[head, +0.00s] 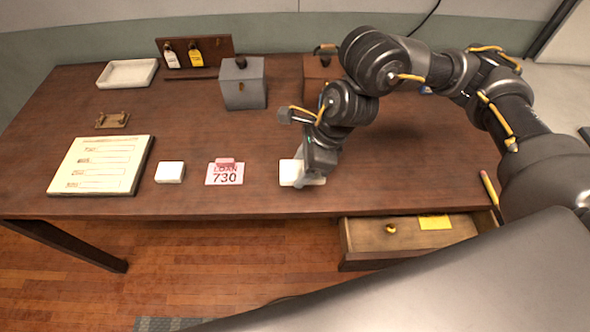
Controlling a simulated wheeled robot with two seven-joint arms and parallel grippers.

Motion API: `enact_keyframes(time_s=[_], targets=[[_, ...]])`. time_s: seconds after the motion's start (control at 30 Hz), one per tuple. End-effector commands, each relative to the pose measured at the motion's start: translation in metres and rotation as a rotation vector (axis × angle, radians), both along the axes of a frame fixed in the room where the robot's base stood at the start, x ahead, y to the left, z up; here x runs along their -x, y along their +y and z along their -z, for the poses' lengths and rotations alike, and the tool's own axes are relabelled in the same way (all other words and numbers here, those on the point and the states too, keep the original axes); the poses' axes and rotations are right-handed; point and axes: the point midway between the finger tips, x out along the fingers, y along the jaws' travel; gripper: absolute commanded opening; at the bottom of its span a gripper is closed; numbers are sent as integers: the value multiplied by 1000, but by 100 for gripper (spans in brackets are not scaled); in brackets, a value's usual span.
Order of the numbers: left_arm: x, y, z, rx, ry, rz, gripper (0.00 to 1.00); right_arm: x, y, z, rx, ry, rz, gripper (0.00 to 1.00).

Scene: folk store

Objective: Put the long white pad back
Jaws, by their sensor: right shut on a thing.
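A white pad (289,171) lies at the front middle of the brown desk, partly hidden by my right gripper (304,180). The right gripper points down and is shut on this pad, low at the desk top. Its far end and full length are hidden behind the fingers. A smaller, squarish white block (170,172) lies apart to the left. My left gripper is not in view.
A pink-and-white "LOAN 730" card (225,174) lies just left of the pad. Further left is a thick written board (101,166). Behind stand a grey box (243,84), a white tray (127,73) and a key rack (195,55). An open drawer (365,238) holds a yellow note (435,222). A pencil (489,188) lies right.

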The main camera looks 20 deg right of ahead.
Motion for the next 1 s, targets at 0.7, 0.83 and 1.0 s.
enact_keyframes(time_s=[0.7,0.83,1.0], targets=[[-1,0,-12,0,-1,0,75,-63,-2,70,2,4,1,28],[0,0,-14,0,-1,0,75,-62,-2,88,-1,3,0,28],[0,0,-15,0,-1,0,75,-63,-2,96,0,-1,-2,28]])
